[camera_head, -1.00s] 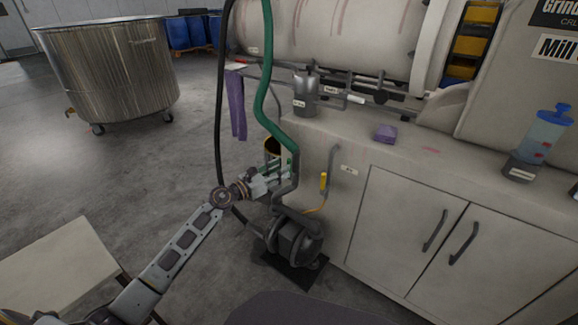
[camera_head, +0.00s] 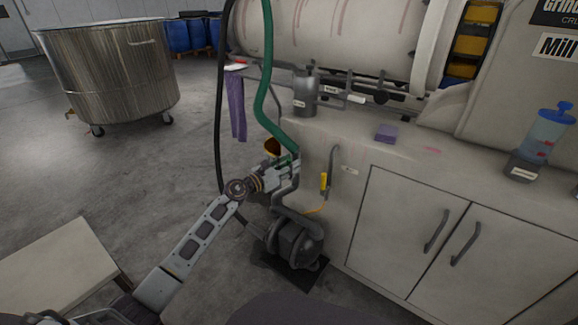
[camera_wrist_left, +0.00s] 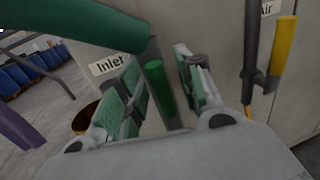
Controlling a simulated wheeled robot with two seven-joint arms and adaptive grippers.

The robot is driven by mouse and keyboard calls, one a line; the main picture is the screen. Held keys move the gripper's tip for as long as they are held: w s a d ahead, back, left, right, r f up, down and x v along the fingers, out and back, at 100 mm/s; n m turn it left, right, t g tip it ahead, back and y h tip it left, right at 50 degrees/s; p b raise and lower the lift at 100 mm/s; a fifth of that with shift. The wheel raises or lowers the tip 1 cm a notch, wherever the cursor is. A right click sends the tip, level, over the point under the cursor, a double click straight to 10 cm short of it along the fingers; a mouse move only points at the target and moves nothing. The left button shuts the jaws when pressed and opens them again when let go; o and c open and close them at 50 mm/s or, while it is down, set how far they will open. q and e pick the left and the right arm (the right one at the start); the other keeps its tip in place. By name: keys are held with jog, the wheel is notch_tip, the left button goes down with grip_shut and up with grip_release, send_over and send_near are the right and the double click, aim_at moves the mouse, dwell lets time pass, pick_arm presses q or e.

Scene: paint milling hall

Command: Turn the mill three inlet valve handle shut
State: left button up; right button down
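The inlet valve handle, a short green cylinder (camera_wrist_left: 158,86), stands in the left wrist view between the two green-padded fingers of my left gripper (camera_wrist_left: 160,95). Gaps show on both sides of it, so the fingers look open around it without gripping. An "Inlet" label (camera_wrist_left: 110,63) is on the panel behind the left finger. In the head view my left gripper (camera_head: 282,172) is at the pipe above the pump, at the cabinet's left end, and mostly hides the handle. My right gripper is not in view.
A thick green hose (camera_head: 267,75) comes down just above the gripper. A yellow-handled air valve (camera_head: 324,181) is close on the right. The pump (camera_head: 297,241) sits below. A brown-rimmed bucket (camera_wrist_left: 86,116) stands behind. A steel tub (camera_head: 105,75) stands far left, with open floor before it.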

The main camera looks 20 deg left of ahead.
pick_arm(q)
jog(key=c, duration=0.7)
grip_shut()
